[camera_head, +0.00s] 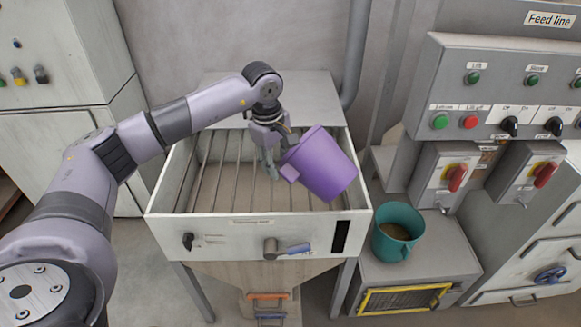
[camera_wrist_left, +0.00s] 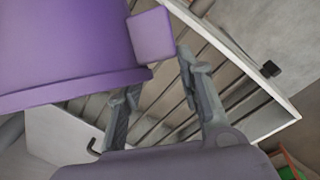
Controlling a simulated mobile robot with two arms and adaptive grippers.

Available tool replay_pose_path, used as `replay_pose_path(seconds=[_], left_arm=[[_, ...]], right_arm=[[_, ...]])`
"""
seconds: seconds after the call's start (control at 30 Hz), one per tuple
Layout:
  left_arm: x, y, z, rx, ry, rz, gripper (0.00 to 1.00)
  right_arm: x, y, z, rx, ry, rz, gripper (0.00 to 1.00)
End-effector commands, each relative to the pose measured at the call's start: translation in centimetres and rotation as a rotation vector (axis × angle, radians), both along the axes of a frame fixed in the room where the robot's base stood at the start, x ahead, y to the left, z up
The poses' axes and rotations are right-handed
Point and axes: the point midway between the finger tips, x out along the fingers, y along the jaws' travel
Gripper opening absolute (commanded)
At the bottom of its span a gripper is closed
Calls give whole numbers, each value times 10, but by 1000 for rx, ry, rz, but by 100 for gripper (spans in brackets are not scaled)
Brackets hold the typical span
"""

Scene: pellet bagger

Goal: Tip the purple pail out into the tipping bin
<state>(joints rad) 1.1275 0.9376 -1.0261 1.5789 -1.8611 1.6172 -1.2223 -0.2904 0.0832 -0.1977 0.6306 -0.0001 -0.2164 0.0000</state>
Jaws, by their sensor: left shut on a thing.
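The purple pail (camera_head: 323,165) hangs tilted over the right part of the tipping bin (camera_head: 218,230), an open pale box with a grate of bars. My left gripper (camera_head: 278,158) is shut on the pail at its left side, by a square purple handle block (camera_head: 289,173). In the left wrist view the pail (camera_wrist_left: 65,45) fills the upper left, with the gripper fingers (camera_wrist_left: 158,75) beside its block and the bars behind. The pail's opening and contents are hidden from me. My right gripper is not in view.
A teal pail (camera_head: 397,232) with brownish contents stands on a grey cabinet (camera_head: 430,262) right of the bin. A control panel (camera_head: 500,90) with buttons and red-handled switches is at the right. The left part of the grate (camera_head: 200,175) is clear.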

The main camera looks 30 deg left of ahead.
Motion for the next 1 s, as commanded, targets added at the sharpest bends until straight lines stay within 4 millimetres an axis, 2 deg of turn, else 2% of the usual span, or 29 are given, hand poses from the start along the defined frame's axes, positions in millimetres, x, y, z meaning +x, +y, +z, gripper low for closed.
replay_pose_path(seconds=[0.03, 0.13, 0.2, 0.4, 0.63, 1.0], left_arm=[[1, 8, -23, -69, 10, 11, 0], [2, 15, -40, -209, 28, 9, 0], [4, 21, -48, -302, 39, 9, 0], [6, 35, -55, -534, 69, 2, 0], [6, 41, -57, -658, 86, -4, 0], [6, 43, -55, -677, 91, -7, 0]], right_arm=[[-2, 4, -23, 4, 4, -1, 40], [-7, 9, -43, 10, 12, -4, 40], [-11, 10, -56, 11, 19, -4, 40], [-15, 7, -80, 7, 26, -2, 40], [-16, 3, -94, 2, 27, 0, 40], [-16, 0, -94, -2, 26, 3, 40]])
